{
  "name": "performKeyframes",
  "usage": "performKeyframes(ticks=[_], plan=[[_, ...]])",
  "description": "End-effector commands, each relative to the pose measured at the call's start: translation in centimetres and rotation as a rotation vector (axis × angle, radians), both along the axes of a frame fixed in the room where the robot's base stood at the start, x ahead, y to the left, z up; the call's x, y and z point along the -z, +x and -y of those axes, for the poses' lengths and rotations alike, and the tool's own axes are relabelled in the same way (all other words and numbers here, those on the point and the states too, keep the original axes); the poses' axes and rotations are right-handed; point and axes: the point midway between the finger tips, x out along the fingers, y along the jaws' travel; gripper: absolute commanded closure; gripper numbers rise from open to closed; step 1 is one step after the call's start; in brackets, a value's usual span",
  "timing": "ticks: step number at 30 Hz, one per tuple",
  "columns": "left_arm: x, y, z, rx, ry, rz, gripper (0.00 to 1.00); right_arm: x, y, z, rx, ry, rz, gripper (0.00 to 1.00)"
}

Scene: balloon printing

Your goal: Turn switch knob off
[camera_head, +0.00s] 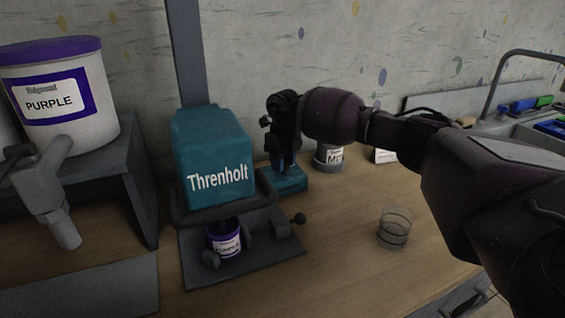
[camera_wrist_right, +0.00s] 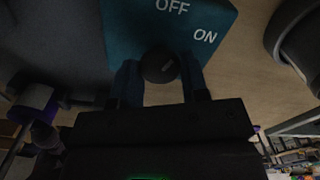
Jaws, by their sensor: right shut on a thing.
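The switch is a teal box (camera_head: 291,184) on the table, right of the teal Threnholt machine (camera_head: 213,150). In the right wrist view its teal face (camera_wrist_right: 128,30) shows the white words OFF and ON. A round dark switch knob (camera_wrist_right: 160,66) stands at the edge of that face nearest the gripper. My right gripper (camera_head: 286,160) reaches down over the switch box and hides the knob in the head view. In the wrist view the right gripper (camera_wrist_right: 160,82) is shut on the knob, one finger on each side. My left gripper is not in view.
A small purple-labelled can (camera_head: 224,240) sits under the Threnholt machine. A PURPLE bucket (camera_head: 60,95) stands on a grey stand at the left. A can marked MIX (camera_head: 329,158) is behind the switch. A clear glass (camera_head: 394,228) stands on the open table to the right.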

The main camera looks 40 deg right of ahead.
Motion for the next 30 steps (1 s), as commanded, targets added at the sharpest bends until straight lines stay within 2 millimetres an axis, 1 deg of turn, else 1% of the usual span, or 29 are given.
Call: performKeyframes(ticks=[6,15,21,30], plan=[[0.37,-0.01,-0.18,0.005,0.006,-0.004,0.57,0.15,0.0,0.03,-0.175,-0.001,-0.003,0.83],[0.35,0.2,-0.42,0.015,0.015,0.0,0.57,0.14,-0.02,-0.02,-0.338,0.0,-0.002,0.83],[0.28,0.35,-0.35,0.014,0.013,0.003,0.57,0.08,-0.01,-0.02,-0.388,0.0,-0.002,0.83],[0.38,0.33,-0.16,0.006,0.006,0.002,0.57,0.03,0.0,-0.02,-0.403,0.0,-0.001,0.83]])
